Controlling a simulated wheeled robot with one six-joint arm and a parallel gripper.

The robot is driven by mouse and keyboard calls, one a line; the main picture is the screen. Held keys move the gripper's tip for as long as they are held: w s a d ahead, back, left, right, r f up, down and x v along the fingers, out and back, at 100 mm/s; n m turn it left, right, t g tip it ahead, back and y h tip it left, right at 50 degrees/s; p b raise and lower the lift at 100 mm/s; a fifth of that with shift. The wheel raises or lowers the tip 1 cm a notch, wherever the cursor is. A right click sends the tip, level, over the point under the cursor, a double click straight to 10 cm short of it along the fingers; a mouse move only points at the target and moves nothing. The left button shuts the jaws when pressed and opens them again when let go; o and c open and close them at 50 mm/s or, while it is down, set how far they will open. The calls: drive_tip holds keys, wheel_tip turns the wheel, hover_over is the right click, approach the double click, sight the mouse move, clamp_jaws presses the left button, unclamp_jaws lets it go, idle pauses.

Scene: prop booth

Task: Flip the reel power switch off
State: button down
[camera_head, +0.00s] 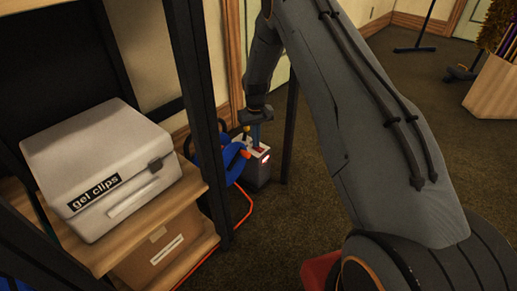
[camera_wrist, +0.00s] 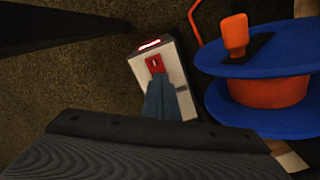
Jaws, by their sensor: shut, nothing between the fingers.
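The cable reel is blue and orange; it shows at the right of the wrist view (camera_wrist: 268,88) with an orange knob, and partly in the head view (camera_head: 212,150) behind the rack post. Beside it stands a dark box with a pale top (camera_wrist: 174,90). On that top is a small red switch (camera_wrist: 155,63) and a lit strip (camera_wrist: 150,45). My gripper (camera_wrist: 158,82) is shut and empty, its fingertips right at the near edge of the red switch. I cannot tell whether they touch it. In the head view my gripper (camera_head: 256,138) points down over the box.
A rack with dark posts (camera_head: 197,110) stands at the left, holding a white case labelled "gel clips" (camera_head: 105,165) and a cardboard box (camera_head: 165,250). An orange cable (camera_head: 243,205) lies on the floor. Open carpet (camera_head: 410,150) lies to the right.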

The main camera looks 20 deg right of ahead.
drive_tip(key=shift+f, duration=0.15)
wheel_tip(320, 180, up, 7)
drive_tip(key=p, duration=0.4)
idle(0.6)
drive_tip(key=shift+s+a, duration=0.1)
